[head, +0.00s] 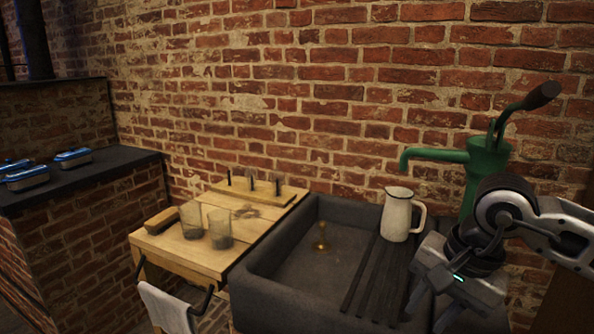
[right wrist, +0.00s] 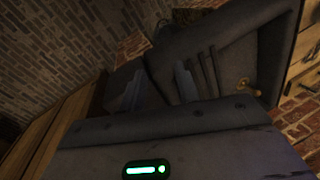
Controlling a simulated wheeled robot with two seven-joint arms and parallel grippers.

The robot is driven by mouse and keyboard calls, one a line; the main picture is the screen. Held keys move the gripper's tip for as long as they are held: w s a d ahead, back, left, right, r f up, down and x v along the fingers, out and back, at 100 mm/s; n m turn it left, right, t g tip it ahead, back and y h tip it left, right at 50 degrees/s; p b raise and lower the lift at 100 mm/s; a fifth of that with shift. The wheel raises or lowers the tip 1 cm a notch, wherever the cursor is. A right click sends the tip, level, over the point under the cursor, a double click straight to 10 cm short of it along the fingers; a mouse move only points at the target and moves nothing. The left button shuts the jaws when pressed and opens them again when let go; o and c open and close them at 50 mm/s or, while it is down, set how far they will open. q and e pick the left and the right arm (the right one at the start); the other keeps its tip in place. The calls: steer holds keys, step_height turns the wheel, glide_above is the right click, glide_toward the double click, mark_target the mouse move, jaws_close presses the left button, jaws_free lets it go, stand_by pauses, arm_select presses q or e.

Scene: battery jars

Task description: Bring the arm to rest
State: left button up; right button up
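My right arm comes in from the right edge in the head view. Its gripper (head: 430,304) points down over the right front part of the dark stone sink (head: 262,277). In the right wrist view the two fingers of the gripper (right wrist: 157,88) stand apart with nothing seen between them, so it is open and empty. The head view cuts off below the fingertips. A white jug (head: 397,215) stands upright on the dark slatted rack (head: 369,275), to the left of my right arm and apart from it. My left arm and gripper are not in view.
A green hand pump (head: 484,170) stands behind my right arm, close to it. Left of the sink, a wooden table (head: 180,257) holds two glass jars (head: 219,229), a brush (head: 161,221) and a rack. Blue-lidded boxes (head: 73,158) lie on the far-left counter. A brass plug (head: 320,238) stands in the sink.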

steer(key=s+a+r+m+g+y, duration=0.15)
steer(key=s+a+m+y, duration=0.25)
steer(key=a+m+y, duration=0.45)
steer(key=s+a+r+m+g+y, duration=0.15)
steer(key=s+a+m+y, duration=0.35)
steer(key=a+y, duration=0.6)
steer(key=w+d+f+m+t+h, duration=0.2)
steer(key=f+m+t+h, duration=0.3)
steer(key=m, duration=0.6)
steer(key=w+d+f+m+t+h, duration=0.25)
steer(key=m+t, duration=0.45)
steer(key=m, duration=0.4)
steer(key=w+d+f+m+t+h, duration=0.2)
steer(key=w+d+m+t+h, duration=0.3)
steer(key=m, duration=0.6)
steer(key=s+d+f+m+g+h, duration=0.2)
steer(key=s+f+m+h, duration=0.1)
steer(key=s+f+m, duration=0.4)
steer(key=s+d+f+m+g+h, duration=0.3)
steer(key=s+f+m, duration=0.4)
steer(key=f, duration=0.6)
steer(key=shift+s+m, duration=0.2)
steer(key=shift+m, duration=0.25)
